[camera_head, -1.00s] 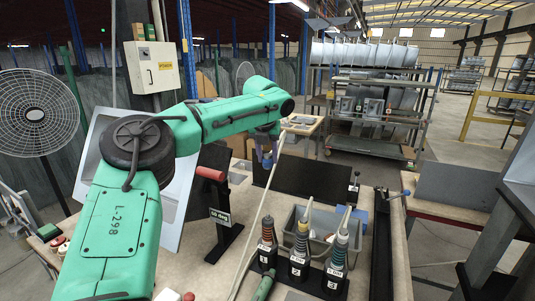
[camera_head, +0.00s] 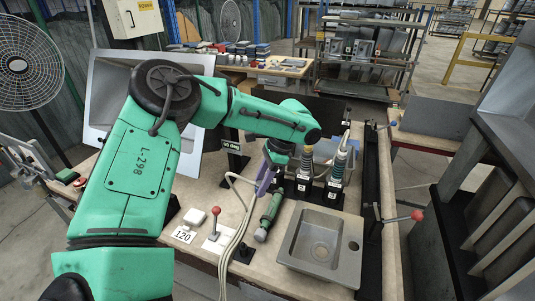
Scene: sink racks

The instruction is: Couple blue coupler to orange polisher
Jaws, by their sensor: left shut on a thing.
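My left gripper (camera_head: 268,178) points down above the bench, left of the standing tools. It is shut on a narrow blue-violet piece, apparently the blue coupler (camera_head: 264,183), with a pale hose beside it. The fingers hide much of it. A tool with yellow-orange bands (camera_head: 306,163) and a tool with teal bands (camera_head: 340,163) stand upright in black holders right of the gripper. The orange polisher is not clearly visible; my gripper and forearm cover the space left of these two tools. My right gripper is out of view.
A green cylindrical tool (camera_head: 268,216) lies below the gripper. A sink (camera_head: 322,245) is set in the bench (camera_head: 210,262) at right. Pale hoses (camera_head: 232,245) run over the front edge.

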